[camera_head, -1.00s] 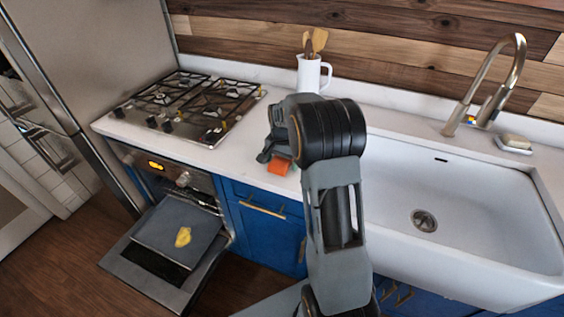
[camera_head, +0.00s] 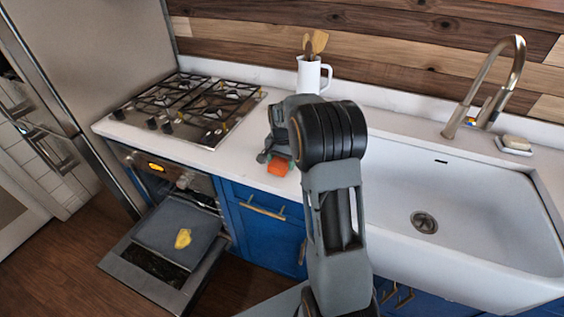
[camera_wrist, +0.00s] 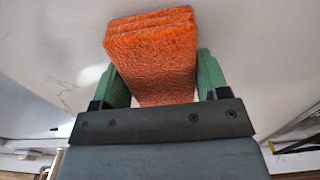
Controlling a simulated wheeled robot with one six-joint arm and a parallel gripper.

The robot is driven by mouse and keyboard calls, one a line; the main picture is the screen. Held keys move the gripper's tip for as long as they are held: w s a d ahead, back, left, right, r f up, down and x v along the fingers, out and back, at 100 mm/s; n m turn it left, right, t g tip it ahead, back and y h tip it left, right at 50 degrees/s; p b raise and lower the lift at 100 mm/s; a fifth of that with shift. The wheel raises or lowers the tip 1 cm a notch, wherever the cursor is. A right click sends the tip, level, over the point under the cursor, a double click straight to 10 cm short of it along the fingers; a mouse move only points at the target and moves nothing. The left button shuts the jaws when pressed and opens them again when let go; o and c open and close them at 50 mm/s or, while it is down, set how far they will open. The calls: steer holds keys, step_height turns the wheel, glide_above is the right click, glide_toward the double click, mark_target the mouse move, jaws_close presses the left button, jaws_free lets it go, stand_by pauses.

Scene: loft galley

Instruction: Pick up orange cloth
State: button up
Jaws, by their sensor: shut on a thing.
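The orange cloth (camera_wrist: 152,58) is a folded, textured block in the wrist view, between the two green fingers of my gripper (camera_wrist: 155,85). The fingers are shut on its sides. In the head view the cloth (camera_head: 278,168) shows as a small orange patch at the front part of the white counter (camera_head: 230,160), between the stove and the sink. My gripper (camera_head: 268,152) is beside it there, partly hidden by my own arm. I cannot tell whether the cloth touches the counter.
A gas stove (camera_head: 185,105) is on the left and a white sink (camera_head: 460,220) on the right. A white jug with wooden utensils (camera_head: 309,75) stands behind. The oven door (camera_head: 165,250) is open below, with a yellow item (camera_head: 183,239) on it. Soap (camera_head: 515,142) lies by the faucet.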

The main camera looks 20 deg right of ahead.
steer(key=shift+r, duration=0.45)
steer(key=s+r, duration=0.1)
steer(key=r, duration=0.1)
steer(key=s+a+r, duration=0.1)
steer(key=s+r, duration=0.1)
steer(key=r, duration=0.1)
steer(key=s+a+r+b, duration=0.1)
steer(key=r, duration=0.2)
steer(key=shift+s, duration=0.4)
steer(key=s+a+r+b, duration=0.1)
steer(key=s+a+r, duration=0.2)
steer(key=s, duration=0.5)
steer(key=shift+a+r+b, duration=0.25)
steer(key=shift+r+b, duration=0.05)
